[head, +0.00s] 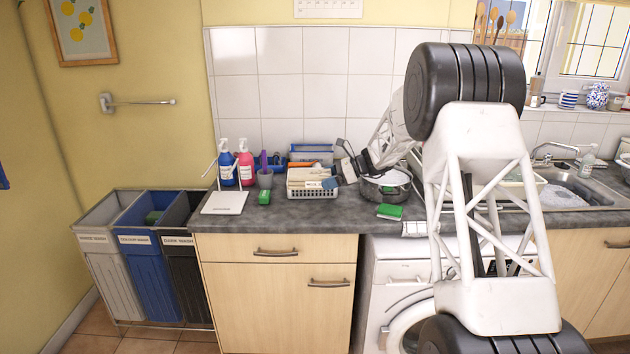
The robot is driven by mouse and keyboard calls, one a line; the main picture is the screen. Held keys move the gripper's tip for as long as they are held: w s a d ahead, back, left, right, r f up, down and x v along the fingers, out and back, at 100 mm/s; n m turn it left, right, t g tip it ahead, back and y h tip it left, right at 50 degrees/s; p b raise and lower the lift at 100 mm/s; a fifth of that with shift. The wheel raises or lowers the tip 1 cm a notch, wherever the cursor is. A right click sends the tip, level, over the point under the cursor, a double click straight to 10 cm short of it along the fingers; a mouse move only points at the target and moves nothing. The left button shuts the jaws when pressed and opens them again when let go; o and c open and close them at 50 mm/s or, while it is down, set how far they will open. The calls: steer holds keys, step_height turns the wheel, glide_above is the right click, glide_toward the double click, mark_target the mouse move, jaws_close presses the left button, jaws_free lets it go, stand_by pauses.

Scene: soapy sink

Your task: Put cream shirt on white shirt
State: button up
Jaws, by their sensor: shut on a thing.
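My gripper (342,172) is low over the counter, at the right end of a white basket (312,193). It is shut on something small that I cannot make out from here. Cream and tan flat items (308,174) lie in the basket, just left of my gripper. I cannot tell whether one of them is the cream shirt. I cannot clearly pick out the white shirt. My arm hides part of the counter on the right.
A metal pot (385,185) stands close right of my gripper, with a green sponge (390,212) in front. Soap bottles (227,165), a grey cup (265,179) and a white scale-like stand (225,203) are to the left. Three laundry bins (149,267) stand at the far left.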

steer(key=shift+w+d+r, duration=0.2)
steer(key=shift+w+d, duration=0.2)
steer(key=shift+w, duration=0.05)
steer(key=shift+w, duration=0.1)
steer(key=shift+w+a+f, duration=0.25)
steer(key=shift+w+a, duration=0.1)
steer(key=shift+w, duration=2.25)
steer(key=shift+w+a+f, duration=0.2)
steer(key=shift+w+a, duration=0.15)
steer(key=shift+w, duration=2.25)
steer(key=shift+w+a+f, duration=0.25)
steer(key=shift+w+a, duration=0.1)
steer(key=shift+w, duration=2.25)
steer(key=shift+f, duration=0.15)
steer(key=shift+f, duration=1.65)
steer(key=shift+f, duration=0.3)
steer(key=o, duration=0.8)
steer(key=shift+o, duration=0.2)
steer(key=shift+r, duration=0.1)
